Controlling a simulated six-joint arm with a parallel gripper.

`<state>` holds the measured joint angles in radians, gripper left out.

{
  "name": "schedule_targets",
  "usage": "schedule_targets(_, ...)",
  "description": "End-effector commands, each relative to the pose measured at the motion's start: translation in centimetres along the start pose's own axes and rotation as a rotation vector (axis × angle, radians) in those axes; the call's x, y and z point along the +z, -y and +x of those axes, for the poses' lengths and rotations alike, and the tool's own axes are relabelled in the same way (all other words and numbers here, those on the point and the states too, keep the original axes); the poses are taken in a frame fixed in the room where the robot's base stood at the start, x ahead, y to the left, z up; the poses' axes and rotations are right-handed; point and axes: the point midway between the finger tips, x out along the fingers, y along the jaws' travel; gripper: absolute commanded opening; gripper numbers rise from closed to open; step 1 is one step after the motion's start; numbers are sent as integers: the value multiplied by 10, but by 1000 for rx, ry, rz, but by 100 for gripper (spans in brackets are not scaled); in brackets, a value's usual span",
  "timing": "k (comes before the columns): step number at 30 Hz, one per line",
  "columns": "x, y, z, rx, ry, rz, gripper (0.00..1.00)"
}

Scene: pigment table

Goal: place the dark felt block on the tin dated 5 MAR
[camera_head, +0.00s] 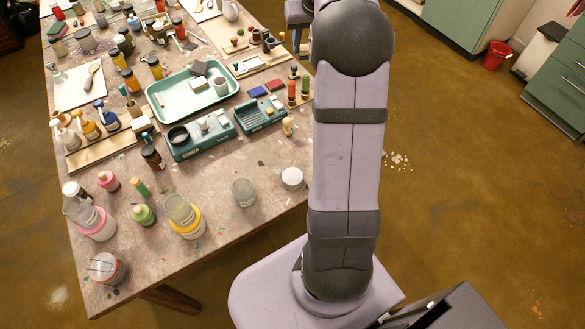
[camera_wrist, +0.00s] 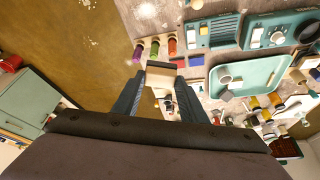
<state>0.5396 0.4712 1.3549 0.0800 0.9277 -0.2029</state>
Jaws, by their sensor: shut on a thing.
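In the wrist view my gripper (camera_wrist: 160,84) is shut on a block (camera_wrist: 160,72) with a pale body and a dark strip along its far edge. It looks like the dark felt block. The block is held clear of the table, between both fingers. In the head view my gripper and the held block are hidden behind my arm. A dark grey block (camera_head: 199,68) also lies in the green tray. A round white-topped container (camera_head: 292,178) stands near the table's right edge. No date is legible, so I cannot tell which tin bears 5 MAR.
The green tray (camera_head: 158,105) and a teal weighing scale (camera_head: 190,152) stand mid-table. Upright coloured spools (camera_wrist: 155,48) stand near the held block in the wrist view. Jars and bottles crowd the left side. Bare table (camera_head: 222,240) shows at the front right.

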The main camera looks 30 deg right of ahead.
Motion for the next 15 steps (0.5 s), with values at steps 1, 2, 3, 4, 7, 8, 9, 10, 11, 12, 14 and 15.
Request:
schedule_targets(1,11,-3,-4,-1,0,-1,17)
schedule_targets(2,18,-4,-4,-5,2,-12,17)
schedule_targets(3,28,-5,-5,-10,1,-23,17)
schedule_targets(4,35,-5,-5,-15,1,-34,17)
schedule_targets(7,60,-3,-5,-39,1,-93,17)
schedule_targets(8,68,-2,-5,-49,1,-114,17)
schedule_targets(9,79,0,-4,-62,1,-145,17)
schedule_targets(10,88,2,-4,-75,1,-176,17)
schedule_targets(11,97,4,-3,-86,1,-205,17)
schedule_targets(12,107,8,-2,-104,2,-245,17)
schedule_targets(14,122,13,0,-129,1,-304,17)
schedule_targets(15,131,17,2,-147,2,-348,17)
